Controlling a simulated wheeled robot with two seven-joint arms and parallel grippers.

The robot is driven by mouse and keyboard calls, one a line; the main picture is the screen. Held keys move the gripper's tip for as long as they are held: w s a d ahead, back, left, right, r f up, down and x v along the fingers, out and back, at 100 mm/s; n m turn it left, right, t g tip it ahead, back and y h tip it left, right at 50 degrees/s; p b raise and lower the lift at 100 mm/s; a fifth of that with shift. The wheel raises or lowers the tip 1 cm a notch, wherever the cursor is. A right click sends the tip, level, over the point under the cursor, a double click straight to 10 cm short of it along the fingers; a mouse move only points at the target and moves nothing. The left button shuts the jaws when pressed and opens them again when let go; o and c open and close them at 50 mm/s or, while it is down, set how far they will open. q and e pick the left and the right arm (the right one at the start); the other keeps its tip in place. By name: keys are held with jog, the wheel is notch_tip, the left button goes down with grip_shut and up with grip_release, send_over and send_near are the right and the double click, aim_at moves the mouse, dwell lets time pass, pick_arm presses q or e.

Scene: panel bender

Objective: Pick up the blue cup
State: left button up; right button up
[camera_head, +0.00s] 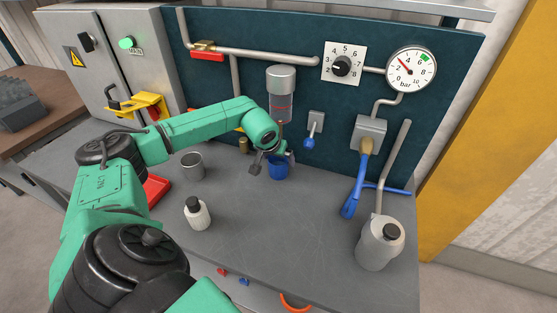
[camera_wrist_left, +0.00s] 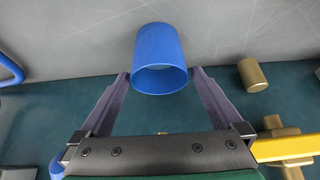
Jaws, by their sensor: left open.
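The blue cup (camera_head: 278,169) stands on the grey workbench near the back panel in the head view. In the left wrist view the blue cup (camera_wrist_left: 159,60) shows with its open rim toward the camera. My left gripper (camera_head: 271,165) is at the cup, and in the left wrist view its two fingers (camera_wrist_left: 160,80) are spread apart, one on each side of the cup's rim. A gap shows between each finger and the cup. My left gripper is open and holds nothing. My right gripper is not in view.
A grey metal cup (camera_head: 192,167), a white bottle with a black cap (camera_head: 197,214) and a red tray (camera_head: 156,190) stand left on the bench. A grey canister (camera_head: 379,246) is at the right. A brass piece (camera_wrist_left: 252,75) lies near the cup. The bench's front middle is clear.

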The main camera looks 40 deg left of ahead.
pick_arm(q)
jog(key=shift+w+a+f, duration=0.1)
jog(key=shift+w+f, duration=0.2)
jog(key=shift+f, duration=0.3)
jog(key=c, duration=1.3)
jog(key=shift+c, duration=0.2)
jog(key=shift+r, duration=0.2)
